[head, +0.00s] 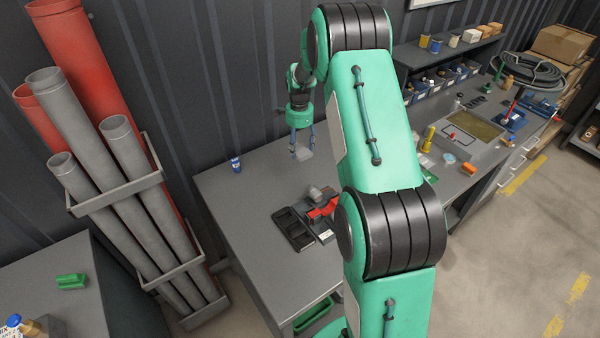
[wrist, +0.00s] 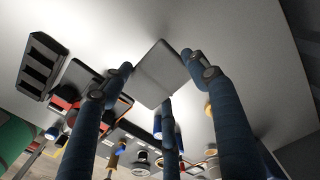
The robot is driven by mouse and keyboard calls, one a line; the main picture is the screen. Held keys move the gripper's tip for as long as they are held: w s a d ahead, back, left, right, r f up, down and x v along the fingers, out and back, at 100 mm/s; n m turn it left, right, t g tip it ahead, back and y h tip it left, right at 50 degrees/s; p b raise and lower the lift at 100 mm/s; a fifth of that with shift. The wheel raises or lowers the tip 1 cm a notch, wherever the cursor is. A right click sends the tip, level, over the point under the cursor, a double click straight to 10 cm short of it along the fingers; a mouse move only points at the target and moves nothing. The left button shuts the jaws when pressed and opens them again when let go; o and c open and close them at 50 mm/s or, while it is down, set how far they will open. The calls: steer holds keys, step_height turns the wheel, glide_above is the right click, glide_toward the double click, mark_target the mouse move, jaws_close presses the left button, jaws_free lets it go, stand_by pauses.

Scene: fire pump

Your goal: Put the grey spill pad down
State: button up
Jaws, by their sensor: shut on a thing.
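My gripper (head: 301,146) hangs over the back of the grey workbench (head: 245,190) with its blue fingers pointing down. In the wrist view its fingers (wrist: 158,80) are shut on the grey spill pad (wrist: 158,72), a thin grey square. The pad shows tilted between the fingertips, with bare bench top around it. In the head view the pad (head: 304,154) is a small pale patch at the fingertips. I cannot tell whether its lower edge touches the bench.
A blue can (head: 236,164) stands left of my gripper. A black compartment tray (head: 293,229) and a red vise-like tool (head: 322,208) are nearer the front. The bench's left part is clear. Grey and red pipes (head: 95,165) stand in a rack at left.

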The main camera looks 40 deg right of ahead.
steer(key=shift+f, duration=0.1)
glide_above(299, 170)
steer(key=shift+s+f+b, duration=0.1)
steer(key=shift+f+b, duration=0.25)
steer(key=shift+f, duration=2.65)
steer(key=shift+f, duration=1.9)
steer(key=shift+c, duration=0.2)
steer(key=shift+f, duration=0.1)
steer(key=o, duration=1)
steer(key=shift+c, duration=0.2)
step_height(299, 170, up, 12)
steer(key=shift+r+p, duration=0.15)
steer(key=shift+p, duration=0.35)
